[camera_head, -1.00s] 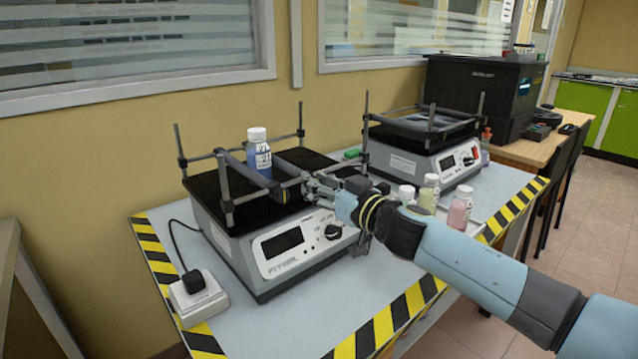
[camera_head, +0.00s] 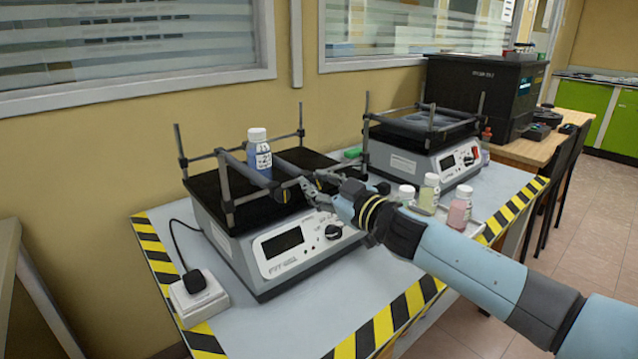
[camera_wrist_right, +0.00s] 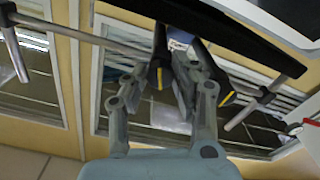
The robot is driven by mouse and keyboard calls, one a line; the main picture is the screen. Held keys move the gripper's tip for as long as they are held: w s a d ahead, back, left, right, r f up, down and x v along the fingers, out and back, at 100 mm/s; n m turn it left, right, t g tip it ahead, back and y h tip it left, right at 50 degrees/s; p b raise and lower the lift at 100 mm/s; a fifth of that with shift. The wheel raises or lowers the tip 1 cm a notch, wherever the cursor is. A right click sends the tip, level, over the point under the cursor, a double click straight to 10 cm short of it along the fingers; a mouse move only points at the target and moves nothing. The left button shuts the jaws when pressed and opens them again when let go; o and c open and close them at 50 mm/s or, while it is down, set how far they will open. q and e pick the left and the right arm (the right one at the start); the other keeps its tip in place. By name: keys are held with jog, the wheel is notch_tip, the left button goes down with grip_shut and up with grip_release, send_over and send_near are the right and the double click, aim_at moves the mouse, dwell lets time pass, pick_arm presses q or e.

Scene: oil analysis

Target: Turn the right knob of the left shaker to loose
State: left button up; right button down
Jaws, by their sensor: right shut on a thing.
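The left shaker (camera_head: 262,262) stands on the bench with a black platform, a front display and a dial. A blue-labelled bottle (camera_head: 258,155) stands upright between its clamp bars; part of it shows in the wrist view (camera_wrist_right: 178,45). One black clamp knob (camera_head: 282,195) is visible on the front bar. My right gripper (camera_head: 314,190) is at the right end of that bar, shut on the right knob, which its fingers mostly hide. In the wrist view the fingertips (camera_wrist_right: 182,62) converge at the bar below the dark platform. My left gripper is not in view.
A second shaker (camera_head: 425,160) stands behind on the right. A power socket (camera_head: 198,298) is at the left. Striped tape (camera_head: 385,325) marks the bench edge.

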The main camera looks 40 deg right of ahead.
jog(key=n, duration=0.6)
jog(key=shift+a, duration=0.1)
jog(key=n, duration=0.4)
jog(key=shift+f, duration=0.1)
jog(key=shift+n+b, duration=0.35)
jog(key=shift+n, duration=1.25)
jog(key=shift+f, duration=0.1)
